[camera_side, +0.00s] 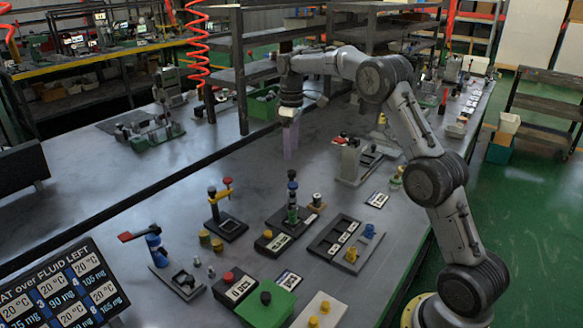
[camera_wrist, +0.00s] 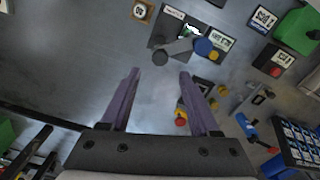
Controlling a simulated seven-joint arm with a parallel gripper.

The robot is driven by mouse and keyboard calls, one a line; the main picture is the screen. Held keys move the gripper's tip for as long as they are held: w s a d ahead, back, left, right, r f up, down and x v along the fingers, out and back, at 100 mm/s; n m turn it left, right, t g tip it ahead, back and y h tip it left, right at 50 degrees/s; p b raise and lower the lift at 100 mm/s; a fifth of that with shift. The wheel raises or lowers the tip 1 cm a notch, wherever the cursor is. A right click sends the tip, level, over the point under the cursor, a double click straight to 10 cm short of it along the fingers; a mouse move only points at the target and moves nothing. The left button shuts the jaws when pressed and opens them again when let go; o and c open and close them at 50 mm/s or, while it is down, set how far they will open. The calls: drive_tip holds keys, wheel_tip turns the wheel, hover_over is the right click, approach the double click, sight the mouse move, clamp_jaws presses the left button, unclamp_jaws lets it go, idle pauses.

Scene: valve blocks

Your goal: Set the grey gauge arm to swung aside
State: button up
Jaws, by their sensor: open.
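The grey gauge arm (camera_wrist: 181,48) shows in the wrist view as a short bar between a blue round cap (camera_wrist: 203,47) and a dark round end (camera_wrist: 160,57). It lies over a dark tray near the top centre. In the side view it seems to belong to the blue, black and green post (camera_side: 292,200) in mid-table; the bar itself is hard to make out there. My gripper (camera_side: 290,145) points down above the table, behind that post. Its purple fingers (camera_wrist: 159,74) are apart and empty, and the arm's dark end shows just beyond the fingertips in the wrist view.
A blue post with a red handle (camera_side: 155,245) stands further left. A black tray (camera_side: 318,243) and a green block (camera_side: 250,312) lie in front. Table left of my gripper is clear.

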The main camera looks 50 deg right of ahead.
sight(291, 172)
wheel_tip(291, 172, down, 7)
idle(0.3)
drive_tip(key=shift+c, duration=0.3)
clamp_jaws()
idle(1.2)
